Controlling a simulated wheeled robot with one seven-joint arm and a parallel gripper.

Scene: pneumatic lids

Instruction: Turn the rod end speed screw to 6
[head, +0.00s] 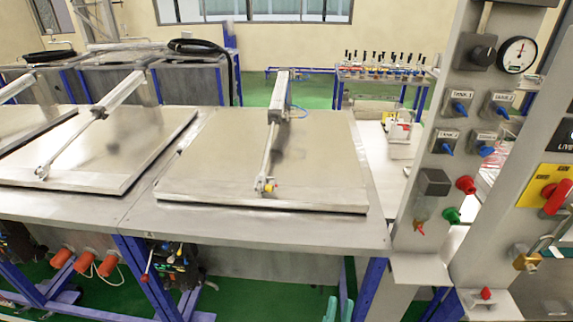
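My gripper is not in this view. A pneumatic cylinder (279,95) stands at the back of the nearer metal lid (215,160), with its thin rod (268,150) running forward to a bracket (266,185) with a yellow and red part near the lid's front edge. A blue tube (300,112) curves at the cylinder's side. A second cylinder (120,90) with a rod lies over the lid to the left (85,150). Both lids look closed. The rod end speed screw and its scale are too small to make out.
A grey control panel (440,180) with a dial gauge (517,54), blue tank switches, red and green buttons and a padlock (525,258) fills the right. Valves and orange connectors (107,264) sit under the bench edge. Green floor (255,88) shows behind the bench.

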